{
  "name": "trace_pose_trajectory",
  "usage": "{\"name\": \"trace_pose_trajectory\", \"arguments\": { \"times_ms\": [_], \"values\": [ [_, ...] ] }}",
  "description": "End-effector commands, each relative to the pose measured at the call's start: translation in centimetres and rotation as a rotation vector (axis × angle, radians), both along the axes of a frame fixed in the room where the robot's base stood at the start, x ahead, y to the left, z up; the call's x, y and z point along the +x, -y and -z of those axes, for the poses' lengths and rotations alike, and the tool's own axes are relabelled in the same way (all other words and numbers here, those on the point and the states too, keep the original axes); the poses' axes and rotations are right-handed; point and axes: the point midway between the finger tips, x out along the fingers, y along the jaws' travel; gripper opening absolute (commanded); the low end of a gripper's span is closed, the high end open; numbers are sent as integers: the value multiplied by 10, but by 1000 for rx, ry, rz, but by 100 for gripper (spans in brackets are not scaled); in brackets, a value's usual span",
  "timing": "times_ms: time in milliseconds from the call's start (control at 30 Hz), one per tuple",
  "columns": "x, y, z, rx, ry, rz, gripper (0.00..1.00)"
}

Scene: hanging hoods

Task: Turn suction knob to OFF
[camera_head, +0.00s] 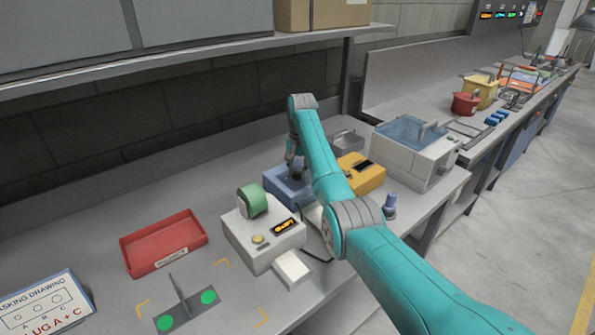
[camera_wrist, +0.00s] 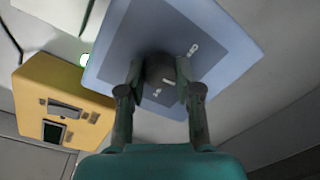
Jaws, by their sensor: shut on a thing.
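The suction knob (camera_wrist: 161,68) is a dark round knob on top of a blue box (camera_wrist: 222,47). My gripper (camera_wrist: 160,84) is shut on the knob, with one finger on each side of it, in the wrist view. A light pointer line shows on the knob. Small white markings sit beside it, but I cannot read them surely. In the head view the blue box (camera_head: 278,190) stands on the bench behind the white label machine. My gripper (camera_head: 294,172) reaches down onto its top there, and the knob is mostly hidden by the fingers.
A yellow device (camera_head: 361,174) stands close to the right of the blue box. The white machine (camera_head: 262,234) with a green roll stands in front. A white bath (camera_head: 415,155) is farther right. A red tray (camera_head: 163,243) lies left. A shelf (camera_head: 190,50) overhangs the bench.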

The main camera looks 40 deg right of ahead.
Motion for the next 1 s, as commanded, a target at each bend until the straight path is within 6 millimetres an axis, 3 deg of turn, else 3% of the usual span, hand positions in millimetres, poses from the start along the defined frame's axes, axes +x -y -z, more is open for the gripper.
{"name": "trace_pose_trajectory", "arguments": {
  "times_ms": [267,1000],
  "values": [
    [0,0,0,1,0,-163,0],
    [0,1,1,2,-1,-820,0]
  ]
}}
